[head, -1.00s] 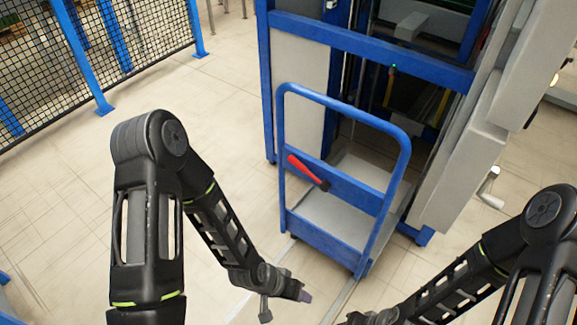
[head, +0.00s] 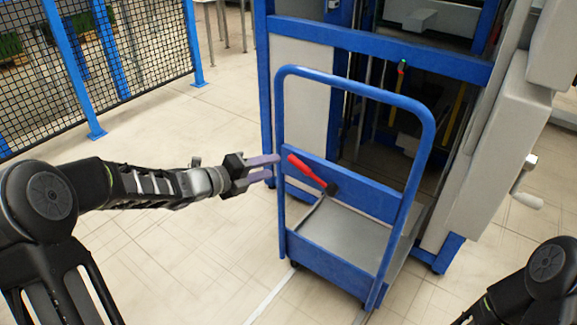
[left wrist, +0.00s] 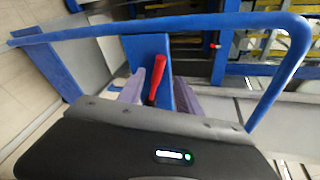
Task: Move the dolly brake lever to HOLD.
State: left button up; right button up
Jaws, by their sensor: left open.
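The dolly (head: 345,265) is blue-framed with a grey deck and a tall blue handle frame. Its brake lever (head: 308,170) has a red grip and a dark pivot, and slants up to the left on the blue crossbar. My left gripper (head: 270,168) is open at the left post of the handle, with its fingertips just left of the red grip. In the left wrist view the red lever (left wrist: 156,80) stands between the two purple-grey fingers, apart from or touching them, I cannot tell. No HOLD marking is readable. My right gripper is out of frame; only its arm shows.
A blue-framed machine (head: 375,50) with grey panels stands behind the dolly. A crank handle (head: 527,185) sticks out at its right. A mesh fence (head: 90,70) stands at the far left. The floor between fence and dolly is clear.

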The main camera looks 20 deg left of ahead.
aim_at(292, 162)
pick_arm(q)
jog(key=shift+w, duration=0.1)
jog(key=b+x, duration=0.1)
jog(key=x, duration=0.6)
jog(key=shift+w+d+f, duration=0.15)
jog(key=shift+w+d, duration=0.1)
jog(key=shift+d, duration=0.05)
jog(key=shift+c, duration=0.4)
grip_shut()
dwell(0.8)
